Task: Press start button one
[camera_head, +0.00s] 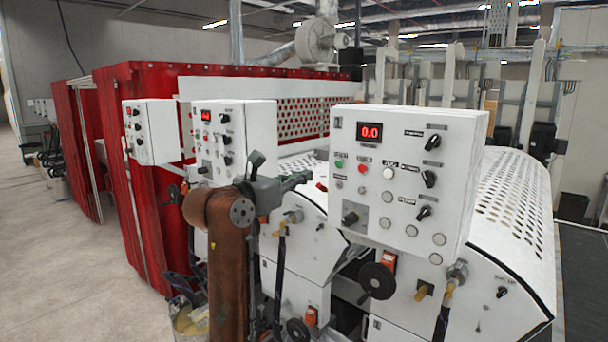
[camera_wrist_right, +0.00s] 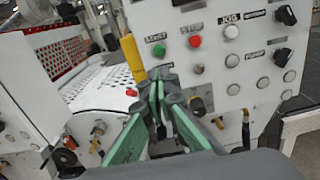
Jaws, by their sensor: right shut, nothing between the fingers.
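The nearest white control box (camera_head: 400,190) has a red 0.0 display. A green button (camera_head: 339,164) is on the left of its face, beside a red button (camera_head: 363,168). In the right wrist view the green button (camera_wrist_right: 159,49) has a START label above it, and the red button (camera_wrist_right: 194,41) a STOP label. My right gripper (camera_head: 302,178) is left of the box, pointing toward its face. In the wrist view its fingertips (camera_wrist_right: 160,75) are together, empty, just below the green button. A gap to the panel seems to remain, but its depth is unclear. My left gripper is out of view.
A second white control box (camera_head: 250,140) and a smaller one (camera_head: 152,132) stand farther left. Black knobs stick out of the nearest box, including a lower one (camera_head: 350,217). A perforated white cover (camera_head: 510,200) lies behind it. Open floor (camera_head: 60,260) is at left.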

